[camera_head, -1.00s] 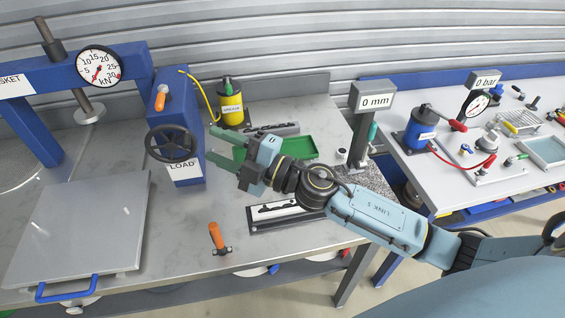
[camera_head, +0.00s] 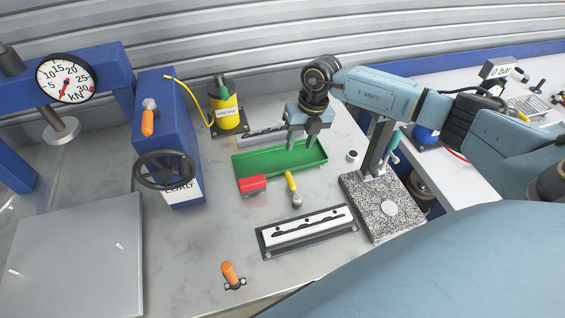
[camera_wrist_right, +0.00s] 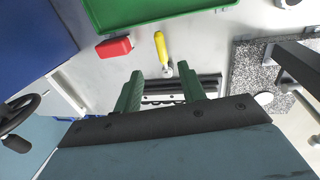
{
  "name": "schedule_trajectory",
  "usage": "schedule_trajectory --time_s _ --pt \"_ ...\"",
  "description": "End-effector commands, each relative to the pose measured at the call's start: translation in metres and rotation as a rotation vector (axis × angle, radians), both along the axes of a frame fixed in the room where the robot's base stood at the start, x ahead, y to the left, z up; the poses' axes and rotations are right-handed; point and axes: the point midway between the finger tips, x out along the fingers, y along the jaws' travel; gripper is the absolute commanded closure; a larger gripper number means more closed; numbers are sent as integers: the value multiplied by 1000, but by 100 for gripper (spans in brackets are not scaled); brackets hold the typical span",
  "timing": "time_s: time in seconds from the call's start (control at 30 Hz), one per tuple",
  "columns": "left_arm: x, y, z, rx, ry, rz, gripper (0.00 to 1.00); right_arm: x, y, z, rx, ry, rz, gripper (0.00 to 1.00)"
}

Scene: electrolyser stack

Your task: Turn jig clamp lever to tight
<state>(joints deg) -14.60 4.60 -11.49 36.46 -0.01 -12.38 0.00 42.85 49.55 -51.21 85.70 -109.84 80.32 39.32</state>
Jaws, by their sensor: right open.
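The jig (camera_head: 308,230), a dark plate with a white slotted strip, lies flat on the steel bench; part of it shows between my fingers in the wrist view (camera_wrist_right: 160,99). A short orange-handled lever (camera_head: 229,272) stands at the bench front, left of the jig. A yellow handle with a grey metal end (camera_head: 291,183) is behind the jig. I cannot tell which is the clamp lever, nor its setting. My right gripper (camera_head: 302,143) points down over the green tray (camera_head: 270,168), fingers apart and empty, away from both handles. My left gripper is out of view.
A red block (camera_head: 252,184) lies at the tray's front edge. The blue press with handwheel (camera_head: 164,169) and orange lever (camera_head: 148,122) stands left. A gauge post on a speckled stone base (camera_head: 362,207) is right.

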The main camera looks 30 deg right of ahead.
Motion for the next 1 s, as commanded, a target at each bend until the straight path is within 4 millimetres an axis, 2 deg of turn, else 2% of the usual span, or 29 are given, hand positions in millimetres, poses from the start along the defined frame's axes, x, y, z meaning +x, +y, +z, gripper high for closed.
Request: schedule_trajectory --time_s 0.17,0.23,0.3,0.4,0.6,0.67,0.8,1.0 --pt "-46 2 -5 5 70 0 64 0 6 -28 2 5 1 59" --pt "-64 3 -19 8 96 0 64 1 9 -43 3 2 2 59" --pt "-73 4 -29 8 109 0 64 1 11 -57 4 2 2 59" --pt "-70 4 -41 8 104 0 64 2 14 -72 5 2 2 59" --pt "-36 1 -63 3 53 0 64 3 20 -101 4 2 3 59" --pt "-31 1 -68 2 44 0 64 3 22 -109 3 1 2 59" --pt "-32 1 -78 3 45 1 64 4 24 -121 4 1 2 59" --pt "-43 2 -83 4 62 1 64 5 26 -127 4 1 2 59"
